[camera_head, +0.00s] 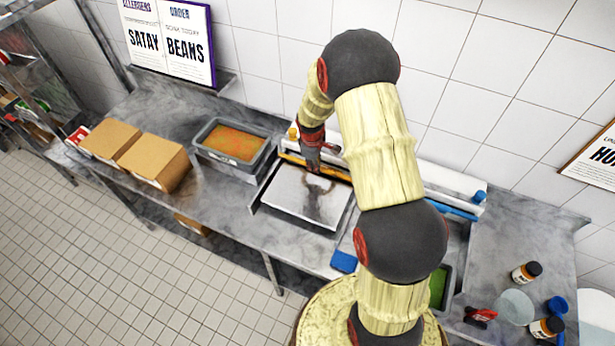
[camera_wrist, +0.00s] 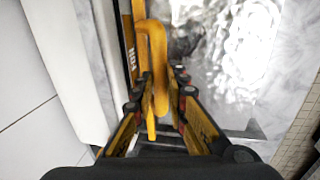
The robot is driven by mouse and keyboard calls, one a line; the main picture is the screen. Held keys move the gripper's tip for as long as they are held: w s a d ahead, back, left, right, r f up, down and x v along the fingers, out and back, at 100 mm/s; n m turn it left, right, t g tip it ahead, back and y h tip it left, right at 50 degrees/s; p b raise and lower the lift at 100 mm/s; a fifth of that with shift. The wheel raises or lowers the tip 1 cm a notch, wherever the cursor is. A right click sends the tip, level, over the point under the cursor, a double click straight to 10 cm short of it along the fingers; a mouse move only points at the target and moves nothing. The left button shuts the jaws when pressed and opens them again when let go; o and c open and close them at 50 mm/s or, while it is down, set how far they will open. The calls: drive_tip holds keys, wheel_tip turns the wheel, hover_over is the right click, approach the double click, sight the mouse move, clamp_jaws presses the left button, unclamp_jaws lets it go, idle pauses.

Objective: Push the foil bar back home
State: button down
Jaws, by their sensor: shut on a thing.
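The foil bar is a thin orange strip (camera_head: 338,174) along the back edge of a shiny foil-covered tray (camera_head: 290,196), in front of a long white box. The foil (camera_wrist: 235,50) lies to the right of the handle in the wrist view. My gripper hides part of the bar in the head view.
A grey tub of orange food (camera_head: 234,158) and cardboard boxes (camera_head: 155,162) stand left on the steel counter. A second white box with a blue bar (camera_head: 452,205) is behind my arm. Jars (camera_head: 526,272) and a red-handled item (camera_head: 481,316) lie at the right.

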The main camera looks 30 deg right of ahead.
drive_tip(key=shift+w+d+r, duration=0.1)
drive_tip(key=shift+w+d, duration=0.6)
drive_tip(key=shift+d, duration=0.25)
drive_tip(key=c, duration=1.8)
unclamp_jaws()
drive_tip(key=shift+w+d, duration=0.1)
drive_tip(key=shift+o, duration=0.2)
wheel_tip(320, 180, up, 12)
drive_tip(key=s+a, duration=0.1)
drive_tip(key=a, duration=0.1)
drive_tip(key=shift+s+f, duration=0.2)
drive_tip(key=shift+s, duration=0.05)
